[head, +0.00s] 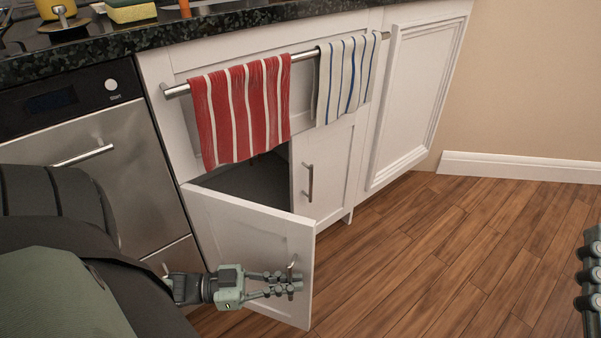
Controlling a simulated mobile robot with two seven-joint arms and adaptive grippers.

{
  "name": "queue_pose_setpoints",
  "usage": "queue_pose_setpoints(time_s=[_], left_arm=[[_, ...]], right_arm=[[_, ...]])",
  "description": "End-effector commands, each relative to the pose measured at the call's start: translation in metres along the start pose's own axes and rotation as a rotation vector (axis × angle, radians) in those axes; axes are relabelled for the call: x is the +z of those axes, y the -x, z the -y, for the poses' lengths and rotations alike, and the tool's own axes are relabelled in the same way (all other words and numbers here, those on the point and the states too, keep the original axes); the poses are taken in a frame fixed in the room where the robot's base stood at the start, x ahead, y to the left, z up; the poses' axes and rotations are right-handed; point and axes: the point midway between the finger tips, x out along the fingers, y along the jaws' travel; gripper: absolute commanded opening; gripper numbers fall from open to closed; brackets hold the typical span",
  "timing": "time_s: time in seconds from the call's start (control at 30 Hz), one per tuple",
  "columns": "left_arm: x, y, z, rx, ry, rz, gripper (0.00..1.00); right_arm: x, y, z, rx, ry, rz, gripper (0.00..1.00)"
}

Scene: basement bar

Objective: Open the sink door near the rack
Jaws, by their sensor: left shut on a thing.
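The sink cabinet's left white door (248,245) stands open, swung outward toward me, and a dark inside shows behind it. My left gripper (289,284) is at the free edge of this door, shut on its small metal handle (291,268). The right sink door (323,179) is closed, with a vertical bar handle (308,183). The rack (276,64) is a metal rail above the doors, holding a red striped towel (240,110) and a white towel with blue stripes (346,78). Part of my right gripper (590,272) shows at the right edge; its fingertips are not clear.
A steel dishwasher (100,150) stands left of the open door. A dark stone counter (230,22) runs above, with a sponge (130,10) on it. Wooden floor (440,245) is clear to the right, up to a white baseboard (520,167).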

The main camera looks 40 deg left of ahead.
Motion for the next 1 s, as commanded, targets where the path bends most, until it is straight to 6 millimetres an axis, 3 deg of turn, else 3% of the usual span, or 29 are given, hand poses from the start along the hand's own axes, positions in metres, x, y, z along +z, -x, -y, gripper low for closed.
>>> queue_pose_setpoints(time_s=[0.07, 0.2, 0.5, 0.7, 1.0], left_arm=[[-0.003, 0.011, -0.014, 0.067, -0.001, 0.004, 0.0], [-0.002, 0.028, -0.036, 0.118, 0.004, 0.001, 0.0], [-0.002, 0.055, -0.06, 0.115, 0.001, 0.0, 0.0], [-0.001, 0.065, -0.068, 0.114, 0.0, -0.001, 0.0], [0.0, 0.069, -0.07, 0.113, -0.002, -0.002, 0.0]], right_arm=[[0.007, 0.001, 0.002, -0.002, -0.004, 0.068, 0.4], [0.047, 0.007, -0.016, 0.026, 0.038, 0.267, 0.4], [0.11, 0.042, -0.051, 0.089, 0.094, 0.617, 0.4], [0.13, 0.062, -0.065, 0.117, 0.11, 0.75, 0.4], [0.137, 0.072, -0.071, 0.13, 0.115, 0.805, 0.4]])
